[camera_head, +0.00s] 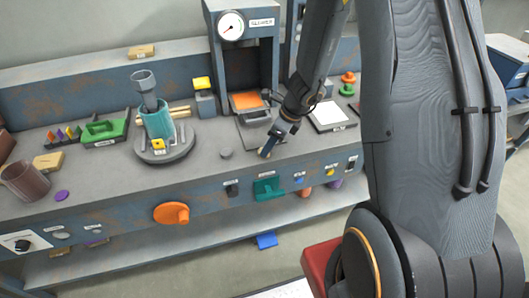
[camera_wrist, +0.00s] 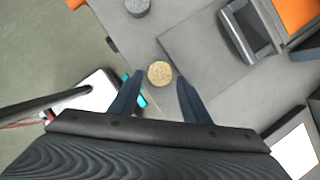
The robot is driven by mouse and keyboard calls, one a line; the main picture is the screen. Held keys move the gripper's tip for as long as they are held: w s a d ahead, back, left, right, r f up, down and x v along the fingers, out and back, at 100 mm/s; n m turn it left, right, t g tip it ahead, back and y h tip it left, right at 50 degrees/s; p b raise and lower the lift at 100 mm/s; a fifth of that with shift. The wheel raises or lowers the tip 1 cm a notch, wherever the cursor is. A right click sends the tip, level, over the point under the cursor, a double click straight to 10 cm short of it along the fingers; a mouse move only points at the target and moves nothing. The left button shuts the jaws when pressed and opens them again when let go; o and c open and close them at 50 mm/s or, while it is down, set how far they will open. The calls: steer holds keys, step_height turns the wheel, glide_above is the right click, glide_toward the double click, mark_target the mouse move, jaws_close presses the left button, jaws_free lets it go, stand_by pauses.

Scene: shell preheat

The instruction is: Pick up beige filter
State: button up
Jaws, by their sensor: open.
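A small round beige filter (camera_wrist: 160,73) lies on the grey bench top in the wrist view. It looks like a flat, speckled disc. My gripper (camera_wrist: 158,83) is open, with one dark fingertip on each side of the filter in the picture. Nothing is held, and I cannot tell how far the fingertips are above the bench. In the head view my gripper (camera_head: 267,152) is low over the front edge of the bench, in front of the gauge machine. The filter cannot be made out there.
A grey knob-like disc (camera_head: 225,153) sits left of my gripper; it also shows in the wrist view (camera_wrist: 138,7). The gauge machine (camera_head: 262,55) with an orange plate (camera_head: 246,101) stands behind. A white pad (camera_head: 327,115) is at right, a teal cup (camera_head: 158,122) at left.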

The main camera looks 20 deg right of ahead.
steer(key=shift+x, duration=1.1)
steer(key=c, duration=0.8)
steer(key=shift+r, duration=0.15)
